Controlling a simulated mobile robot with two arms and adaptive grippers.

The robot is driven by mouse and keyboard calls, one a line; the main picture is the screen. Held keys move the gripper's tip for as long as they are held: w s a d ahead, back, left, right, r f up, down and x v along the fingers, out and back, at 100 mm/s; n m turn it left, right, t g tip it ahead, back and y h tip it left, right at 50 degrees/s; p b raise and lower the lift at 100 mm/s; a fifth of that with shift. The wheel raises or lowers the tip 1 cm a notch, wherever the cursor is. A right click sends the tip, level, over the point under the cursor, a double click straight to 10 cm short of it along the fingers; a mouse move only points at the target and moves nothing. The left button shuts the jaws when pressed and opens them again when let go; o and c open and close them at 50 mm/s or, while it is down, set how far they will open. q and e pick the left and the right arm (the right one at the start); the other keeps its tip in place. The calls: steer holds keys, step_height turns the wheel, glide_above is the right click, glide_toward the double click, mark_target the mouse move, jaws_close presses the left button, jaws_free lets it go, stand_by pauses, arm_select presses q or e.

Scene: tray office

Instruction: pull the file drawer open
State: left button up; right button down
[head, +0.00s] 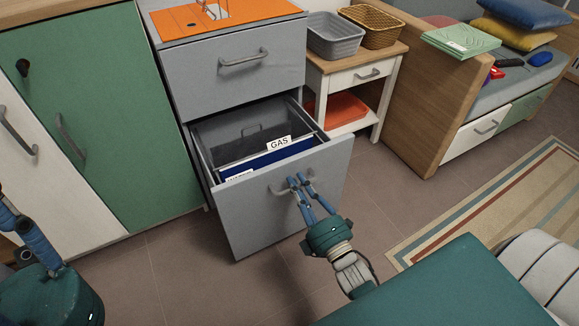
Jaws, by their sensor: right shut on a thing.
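The grey file drawer (275,222) is the lower drawer of a grey cabinet (180,102) and stands well out from it. Inside are hanging files, one with a tab reading GAS (279,143) and a second label partly hidden by the drawer front. My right gripper (298,183) is shut on the drawer's handle (279,191) at the drawer front. My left gripper (5,215) is only partly in view at the left edge, away from the cabinet, and its fingers cannot be read clearly.
The upper drawer (230,75) is shut. A green and white cupboard (85,120) stands left. A side table (355,75) with baskets stands right, beside a wooden-sided bench (421,85). A striped rug (500,205) lies right. The tiled floor (180,265) before the drawer looks clear.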

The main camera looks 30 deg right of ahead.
steer(key=s, duration=0.3)
steer(key=s+p, duration=0.1)
steer(key=s, duration=0.1)
steer(key=shift+s+f+p, duration=0.2)
steer(key=shift+s+p, duration=0.1)
steer(key=shift+s, duration=0.1)
steer(key=shift+f, duration=0.1)
steer(key=c, duration=1.8)
jaws_free()
steer(key=shift+s, duration=0.1)
steer(key=shift+c, duration=0.2)
steer(key=shift+o, duration=0.4)
steer(key=shift+d+r, duration=0.1)
steer(key=shift+r, duration=0.1)
steer(key=shift+s, duration=0.1)
steer(key=s+f, duration=0.2)
steer(key=s, duration=0.9)
steer(key=shift+s+d, duration=0.2)
steer(key=shift+s, duration=0.15)
